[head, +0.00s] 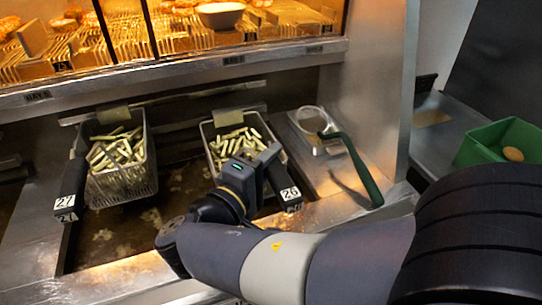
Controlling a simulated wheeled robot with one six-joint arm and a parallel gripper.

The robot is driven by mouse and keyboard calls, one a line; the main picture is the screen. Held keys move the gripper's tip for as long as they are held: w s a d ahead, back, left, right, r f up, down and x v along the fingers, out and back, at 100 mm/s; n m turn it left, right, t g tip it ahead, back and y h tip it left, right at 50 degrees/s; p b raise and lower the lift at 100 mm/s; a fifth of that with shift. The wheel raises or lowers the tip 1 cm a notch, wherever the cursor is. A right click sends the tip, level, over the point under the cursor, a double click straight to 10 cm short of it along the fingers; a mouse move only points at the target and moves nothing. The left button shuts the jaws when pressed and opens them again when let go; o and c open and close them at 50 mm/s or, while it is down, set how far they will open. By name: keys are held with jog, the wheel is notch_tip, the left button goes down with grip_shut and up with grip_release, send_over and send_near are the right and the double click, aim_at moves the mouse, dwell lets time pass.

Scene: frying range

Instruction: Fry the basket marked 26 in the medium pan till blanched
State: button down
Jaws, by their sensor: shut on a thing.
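The basket marked 26 (207,134) is a wire basket of pale cut fries in the right half of the fryer. Its dark handle (292,197) points toward me and carries the white 26 label. My gripper (268,162) is shut on this handle, near the basket's front; the fingers partly hide the handle and the basket's lower part. The dark oil pan (120,240) lies below, with pale crumbs floating in it. I cannot tell whether basket 26 touches the oil, nor which pan is the medium one.
A second fries basket (150,170), its handle marked 27 (66,195), is at left. A green-handled skimmer (362,170) rests on the right ledge. A green bin (502,138) stands on the far-right counter. A lit shelf (180,70) of fried food overhangs the fryer.

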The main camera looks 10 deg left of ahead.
notch_tip(320, 180, down, 14)
jog(key=b, duration=1.2)
jog(key=shift+f+b, duration=0.2)
jog(key=shift+b, duration=0.1)
dwell(4.0)
